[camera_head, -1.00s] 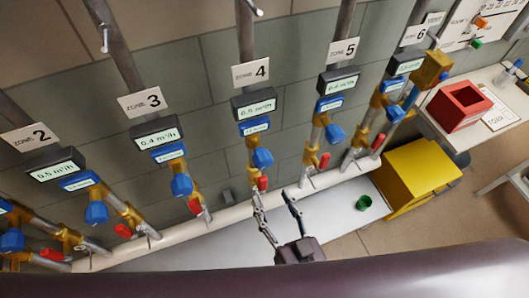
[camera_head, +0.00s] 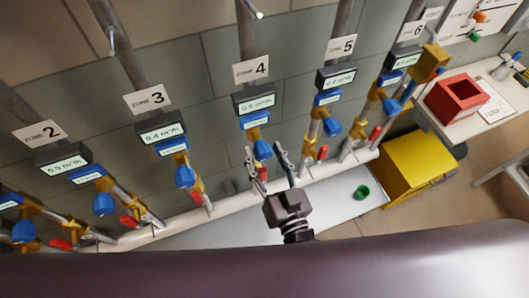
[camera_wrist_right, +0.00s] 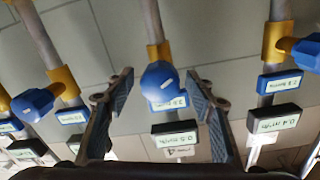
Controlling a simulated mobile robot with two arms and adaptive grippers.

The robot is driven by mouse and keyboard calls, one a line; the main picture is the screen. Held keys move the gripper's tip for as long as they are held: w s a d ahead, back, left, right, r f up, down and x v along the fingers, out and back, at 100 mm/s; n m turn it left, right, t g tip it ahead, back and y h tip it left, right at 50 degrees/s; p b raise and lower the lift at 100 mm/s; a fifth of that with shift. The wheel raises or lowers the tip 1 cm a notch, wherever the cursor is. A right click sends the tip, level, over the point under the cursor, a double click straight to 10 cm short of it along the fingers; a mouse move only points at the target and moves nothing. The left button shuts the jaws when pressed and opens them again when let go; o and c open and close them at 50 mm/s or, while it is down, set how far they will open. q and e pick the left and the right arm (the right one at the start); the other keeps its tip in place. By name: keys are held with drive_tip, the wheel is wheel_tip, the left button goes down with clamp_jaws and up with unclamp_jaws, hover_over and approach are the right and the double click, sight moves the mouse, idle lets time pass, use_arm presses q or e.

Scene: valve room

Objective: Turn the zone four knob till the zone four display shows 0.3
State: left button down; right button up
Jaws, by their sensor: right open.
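The zone four knob (camera_head: 262,150) is a blue faceted handle on the zone four pipe, under the "ZONE 4" sign (camera_head: 250,68). The dark zone four display (camera_head: 254,102) appears to read 0.5 m³/h. My right gripper (camera_head: 264,153) is open, its two fingers pointing up at the knob. In the right wrist view the knob (camera_wrist_right: 160,82) lies in the gap between the open fingertips (camera_wrist_right: 160,76); I see no contact. The zone four display also shows upside down there (camera_wrist_right: 174,134). My left gripper is not in view.
Similar blue knobs stand on both sides, for zone three (camera_head: 185,176) and zone five (camera_head: 332,128). A red lever (camera_head: 263,174) sits below the zone four knob.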

drive_tip(key=c, duration=1.2)
drive_tip(key=shift+o, duration=0.2)
drive_tip(key=shift+m, duration=0.3)
drive_tip(key=m+p, duration=0.1)
drive_tip(key=m, duration=0.1)
drive_tip(key=shift+r+m, duration=0.1)
drive_tip(key=shift+m, duration=0.3)
drive_tip(key=shift+m+p, duration=0.6)
drive_tip(key=shift+m, duration=1.9)
